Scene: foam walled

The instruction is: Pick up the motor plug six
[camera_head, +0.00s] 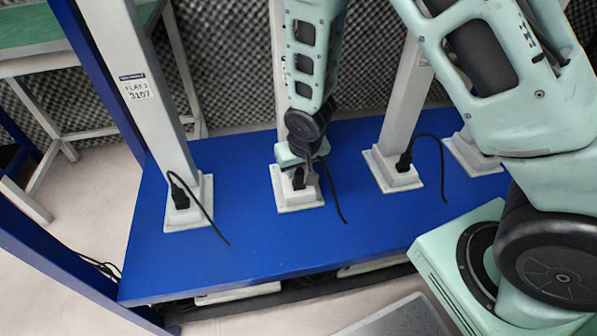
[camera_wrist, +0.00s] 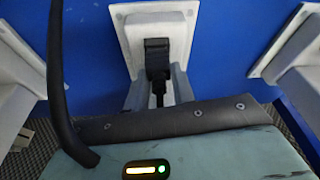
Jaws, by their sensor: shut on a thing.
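A black motor plug (camera_wrist: 157,58) sits upright at the white base of the second post from the left, with its black cable running down toward my gripper. My gripper (camera_wrist: 159,80) has its two grey fingers on either side of the plug's lower part and is shut on it. In the head view my gripper (camera_head: 303,178) is at the same post base, and the plug (camera_head: 299,183) is partly hidden by the fingers. I cannot read a number on the plug.
A similar black plug (camera_head: 180,198) with a hanging cable is at the left post, and another plug (camera_head: 403,163) is at the post to the right. The white posts stand on a blue platform (camera_head: 240,250). Dark foam lines the wall (camera_head: 225,75) behind.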

